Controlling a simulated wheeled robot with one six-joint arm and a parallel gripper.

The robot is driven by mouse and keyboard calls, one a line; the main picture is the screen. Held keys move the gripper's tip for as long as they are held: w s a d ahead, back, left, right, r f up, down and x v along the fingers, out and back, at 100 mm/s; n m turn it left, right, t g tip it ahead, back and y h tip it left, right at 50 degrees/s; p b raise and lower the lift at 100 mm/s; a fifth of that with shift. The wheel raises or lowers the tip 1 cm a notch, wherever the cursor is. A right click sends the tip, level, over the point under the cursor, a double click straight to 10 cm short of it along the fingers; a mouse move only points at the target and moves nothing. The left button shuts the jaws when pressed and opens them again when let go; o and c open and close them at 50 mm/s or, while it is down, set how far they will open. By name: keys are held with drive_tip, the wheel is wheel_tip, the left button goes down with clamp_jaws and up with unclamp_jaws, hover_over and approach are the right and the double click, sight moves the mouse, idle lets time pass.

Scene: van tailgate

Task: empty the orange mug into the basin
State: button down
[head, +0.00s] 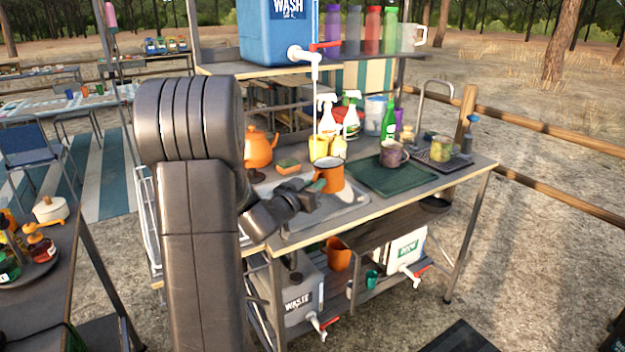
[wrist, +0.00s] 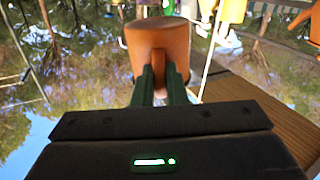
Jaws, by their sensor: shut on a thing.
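The orange mug (head: 328,179) is held above the grey basin (head: 349,196) in the worktop of the wash stand. It looks about upright, with its rim up; its contents cannot be made out. My gripper (head: 313,187) comes from the left and is shut on the mug's handle. In the wrist view the mug (wrist: 143,44) shows beyond my fingers (wrist: 160,82), which close on the handle from both sides; this view looks upside down. My arm and the mug hide part of the basin.
An orange kettle (head: 259,150) and a sponge (head: 288,166) stand behind the basin on the left. Yellow cups (head: 319,149) and spray bottles stand behind the mug. A green mat (head: 385,178) with a patterned mug (head: 392,154) lies right. The blue water tank (head: 270,40) is above.

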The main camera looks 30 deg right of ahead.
sight(323, 191)
drive_tip(key=n+p, duration=0.1)
drive_tip(key=n, duration=0.1)
drive_tip(key=f+n+p, duration=0.1)
drive_tip(key=n+p, duration=0.1)
drive_tip(key=s+n+p, duration=0.1)
drive_tip(key=n, duration=0.1)
drive_tip(key=shift+d+f+p, duration=0.25)
drive_tip(key=shift+p, duration=0.1)
drive_tip(key=n+p, duration=0.1)
drive_tip(key=f+n+p, duration=0.1)
drive_tip(key=n, duration=0.1)
drive_tip(key=n+p, duration=0.1)
drive_tip(key=shift+w+a+f+g, duration=0.1)
drive_tip(key=shift+w+f+g, duration=0.2)
drive_tip(key=shift+f, duration=0.1)
drive_tip(key=n+p, duration=0.2)
drive_tip(key=p, duration=0.1)
drive_tip(key=w+r+n+p, duration=0.1)
drive_tip(key=n+p, duration=0.1)
drive_tip(key=p, duration=0.1)
drive_tip(key=a+r+n+p, duration=0.1)
drive_tip(key=n+p, duration=0.2)
drive_tip(key=shift+w, duration=0.35)
